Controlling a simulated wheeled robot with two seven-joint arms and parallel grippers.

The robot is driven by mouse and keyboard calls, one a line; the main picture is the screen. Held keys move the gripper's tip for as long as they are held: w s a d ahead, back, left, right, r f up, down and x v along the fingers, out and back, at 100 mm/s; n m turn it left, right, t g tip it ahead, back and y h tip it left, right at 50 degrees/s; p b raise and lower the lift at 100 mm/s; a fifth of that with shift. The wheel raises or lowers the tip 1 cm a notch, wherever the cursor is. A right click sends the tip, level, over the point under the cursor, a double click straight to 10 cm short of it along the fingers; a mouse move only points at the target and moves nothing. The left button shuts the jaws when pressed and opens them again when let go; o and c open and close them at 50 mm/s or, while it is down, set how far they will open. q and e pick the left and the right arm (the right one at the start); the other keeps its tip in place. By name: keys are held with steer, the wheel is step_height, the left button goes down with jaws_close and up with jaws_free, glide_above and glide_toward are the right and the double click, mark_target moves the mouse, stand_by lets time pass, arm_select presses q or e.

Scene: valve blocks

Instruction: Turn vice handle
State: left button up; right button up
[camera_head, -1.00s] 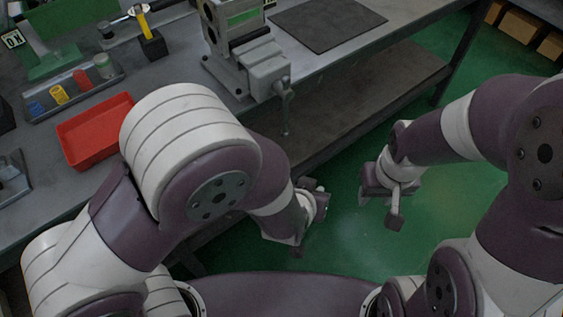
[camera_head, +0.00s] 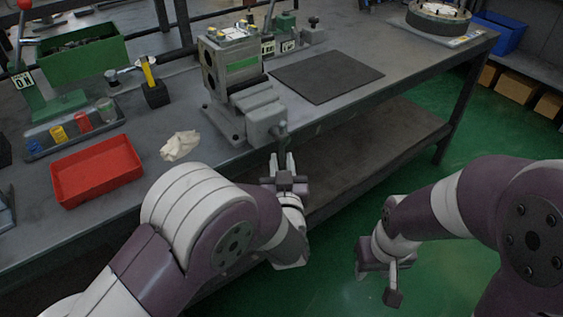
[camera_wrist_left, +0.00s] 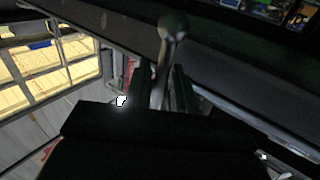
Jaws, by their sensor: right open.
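The grey vice (camera_head: 240,85) stands at the front edge of the workbench. Its handle (camera_head: 280,130) hangs at the front, over the edge. My left gripper (camera_head: 283,163) points up at the handle's lower part, with one finger on each side. In the left wrist view, the handle (camera_wrist_left: 172,28) shows a rounded end, and its bar runs down between the fingers of my left gripper (camera_wrist_left: 161,85). I cannot tell whether the fingers press on the bar. My right gripper (camera_head: 380,281) is open and empty, low over the green floor, away from the vice.
A red tray (camera_head: 97,172) and a crumpled pale cloth (camera_head: 180,145) lie on the bench left of the vice. A dark mat (camera_head: 327,76) lies to its right. A lower shelf (camera_head: 370,145) runs under the bench. Floor at the right is free.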

arm_select(q)
steer(key=shift+w, duration=0.85)
jaws_close()
